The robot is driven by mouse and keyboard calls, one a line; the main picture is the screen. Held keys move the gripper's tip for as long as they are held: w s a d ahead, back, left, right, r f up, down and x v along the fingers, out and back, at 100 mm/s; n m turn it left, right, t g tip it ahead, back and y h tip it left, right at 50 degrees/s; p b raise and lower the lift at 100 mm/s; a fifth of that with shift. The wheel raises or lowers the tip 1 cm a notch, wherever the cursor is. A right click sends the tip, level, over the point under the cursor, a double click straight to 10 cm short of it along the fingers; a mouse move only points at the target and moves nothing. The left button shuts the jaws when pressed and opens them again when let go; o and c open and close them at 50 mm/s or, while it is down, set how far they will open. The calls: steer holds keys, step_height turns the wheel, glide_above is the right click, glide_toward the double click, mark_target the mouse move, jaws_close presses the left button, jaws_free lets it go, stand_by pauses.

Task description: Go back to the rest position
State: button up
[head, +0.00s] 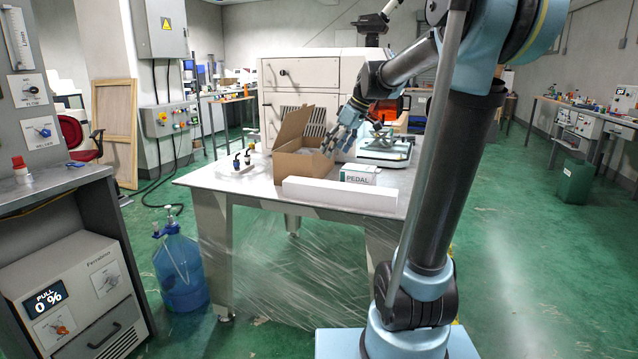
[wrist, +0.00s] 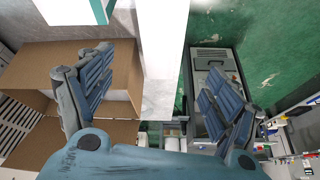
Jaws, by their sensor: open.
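My gripper (head: 338,140) is open, with its fingers apart and nothing between them. In the head view it hangs above the table (head: 235,184), at the right side of the open cardboard box (head: 297,165). In the wrist view my gripper (wrist: 155,98) has its left finger in front of the cardboard box (wrist: 60,62). My arm reaches out over the table from the right. The inside of the box is mostly hidden in the head view.
A long white block (head: 340,195) lies along the table's front edge, with a white PEDAL carton (head: 358,174) behind it. A glass-topped device (head: 385,150) stands at the back right. A blue water bottle (head: 180,270) stands on the floor left of the table. Green floor is open at right.

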steer(key=s+d+f+m+h, duration=0.1)
steer(key=s+d+f+m, duration=0.2)
steer(key=s+f, duration=0.4)
steer(key=s+d+f+m+h, duration=0.2)
steer(key=s+d+f+m, duration=0.2)
steer(key=s, duration=0.8)
steer(key=s+d+f+m+h, duration=0.2)
steer(key=s+d+f+m, duration=0.2)
steer(key=s+f, duration=0.6)
step_height(320, 180, down, 2)
steer(key=shift+s+d, duration=0.35)
steer(key=shift+d, duration=0.8)
steer(key=shift+w+f, duration=0.2)
steer(key=shift+w, duration=0.25)
steer(key=shift+c, duration=0.6)
